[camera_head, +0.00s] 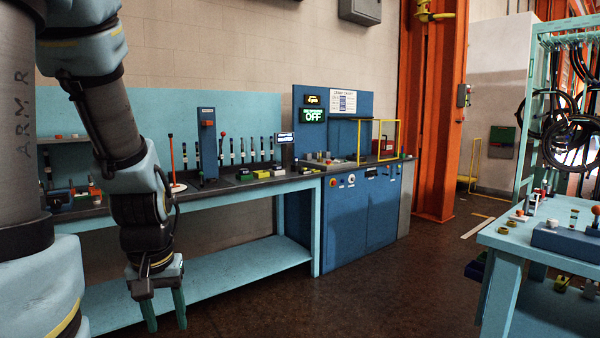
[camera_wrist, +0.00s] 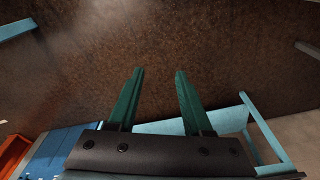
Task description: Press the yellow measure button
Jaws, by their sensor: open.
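My gripper (camera_head: 166,312) hangs fingers-down in front of the long teal bench (camera_head: 225,187), below its top, in the head view. In the wrist view my gripper (camera_wrist: 159,72) has its two green fingers apart, with only brown floor between them. A small yellow patch (camera_head: 244,171) shows on a dark box on the bench top. Neither is near my fingers.
A small lit display (camera_head: 284,137) stands at the bench's right end. The console carries a green "OFF" display (camera_head: 313,115) and a yellow frame (camera_head: 378,140). A second teal table (camera_head: 505,245) stands at right. Floor (camera_head: 390,285) between is clear.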

